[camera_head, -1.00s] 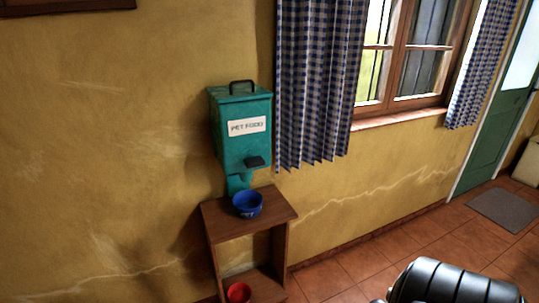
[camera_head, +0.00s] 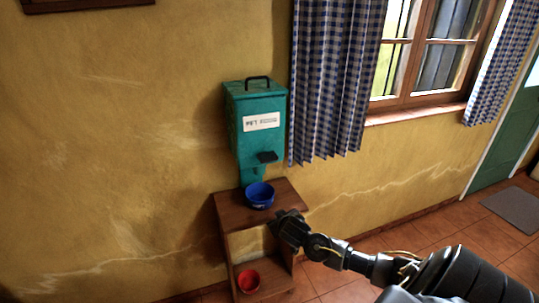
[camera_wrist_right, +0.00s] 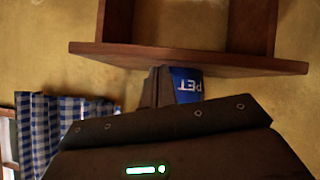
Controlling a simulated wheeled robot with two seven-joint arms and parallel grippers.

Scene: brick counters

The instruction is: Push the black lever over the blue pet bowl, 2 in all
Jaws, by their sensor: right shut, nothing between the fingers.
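The teal pet food dispenser (camera_head: 258,135) hangs on the wall with the black lever (camera_head: 267,157) at its lower front. The blue pet bowl (camera_head: 259,195) stands upright on the wooden stand, below the lever. It also shows in the right wrist view (camera_wrist_right: 187,86), upside down and partly hidden. My right gripper (camera_head: 278,222) is shut and empty, in front of the stand's top edge, below and right of the bowl, apart from the lever. Its dark fingers show in the right wrist view (camera_wrist_right: 152,86), beside the bowl in the picture. My left gripper is out of view.
The wooden stand (camera_head: 234,208) has a lower shelf with a red bowl (camera_head: 248,280). A checked curtain (camera_head: 330,90) hangs just right of the dispenser. The air in front of the dispenser is clear, and tiled floor (camera_head: 440,224) lies to the right.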

